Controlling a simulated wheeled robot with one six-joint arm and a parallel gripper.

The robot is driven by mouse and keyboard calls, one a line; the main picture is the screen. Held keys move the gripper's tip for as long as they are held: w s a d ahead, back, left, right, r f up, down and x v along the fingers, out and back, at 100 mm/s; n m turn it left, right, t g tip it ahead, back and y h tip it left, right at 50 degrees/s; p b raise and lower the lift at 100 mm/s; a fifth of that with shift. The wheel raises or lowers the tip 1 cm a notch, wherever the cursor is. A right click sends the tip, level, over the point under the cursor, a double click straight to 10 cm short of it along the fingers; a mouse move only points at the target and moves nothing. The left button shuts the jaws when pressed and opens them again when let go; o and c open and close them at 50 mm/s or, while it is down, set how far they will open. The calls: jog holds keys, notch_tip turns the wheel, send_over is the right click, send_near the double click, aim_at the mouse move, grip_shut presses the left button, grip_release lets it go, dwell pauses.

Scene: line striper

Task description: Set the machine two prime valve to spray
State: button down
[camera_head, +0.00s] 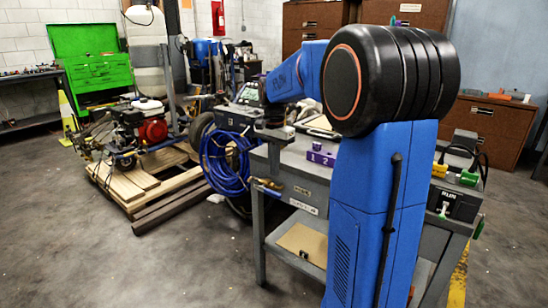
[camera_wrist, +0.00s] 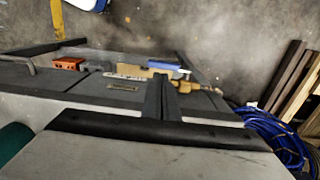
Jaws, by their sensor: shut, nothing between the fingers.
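My gripper (camera_wrist: 160,98) shows in the wrist view as dark fingers held together over the grey bench, with nothing between them. In the head view my blue arm reaches left over the bench, and its end is small and partly hidden there. Two similar dark boxes marked RUN seem to sit at the bench ends; the right one (camera_head: 455,205) has a yellow part (camera_head: 439,170) and a green part (camera_head: 469,179). A purple block marked 1 2 (camera_head: 321,155) stands between. I cannot tell which part is the machine two prime valve or how it is set.
Blue hose (camera_head: 228,160) hangs coiled at the bench's (camera_head: 300,190) left end; the coil also shows in the wrist view (camera_wrist: 275,138). An orange block (camera_wrist: 68,63) lies on the bench. A striping machine (camera_head: 150,130) stands on a wooden pallet (camera_head: 140,190). The floor at front left is clear.

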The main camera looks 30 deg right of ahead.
aim_at(274, 193)
notch_tip(274, 193, down, 7)
jog(key=shift+f, duration=0.1)
dwell(0.3)
jog(key=shift+s, duration=0.1)
dwell(0.3)
